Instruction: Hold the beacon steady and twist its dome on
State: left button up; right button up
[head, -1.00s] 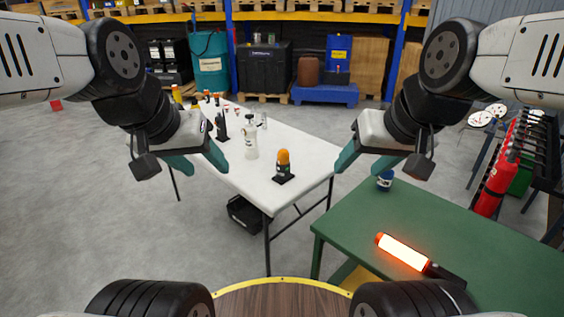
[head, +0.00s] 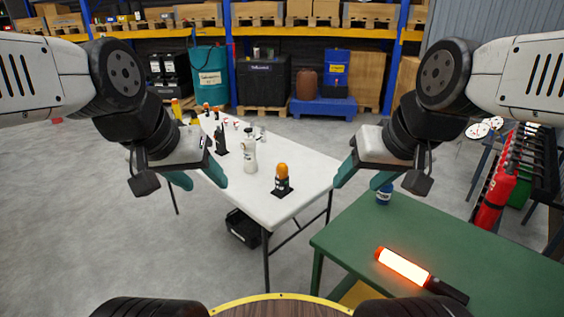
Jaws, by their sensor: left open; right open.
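The beacon (head: 282,184) stands upright near the right end of the white table, on a dark square base. Its amber dome (head: 282,170) sits on top of the black body; I cannot tell how firmly it is seated. My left gripper (head: 201,178) is open and empty, up and to the left of the beacon in the picture. My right gripper (head: 362,178) is open and empty, to the right of the beacon. Neither gripper touches the beacon.
The white table (head: 235,190) also carries a white bottle (head: 249,155), a dark radio-like item (head: 220,140) and several small items. A green table (head: 355,236) at the right holds a glowing baton (head: 404,267) and a blue can (head: 384,194). Red extinguishers (head: 495,190) stand far right.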

aim_at(281, 169)
jog(key=j+z, duration=0.15)
jog(key=z, duration=0.5)
jog(key=i+j+z, duration=0.1)
jog(key=j+z, duration=0.3)
jog(key=j, duration=0.25)
jog(key=j+z, duration=0.35)
jog(key=j, duration=0.35)
jog(key=k+j+z, duration=0.1)
jog(key=j, duration=1.45)
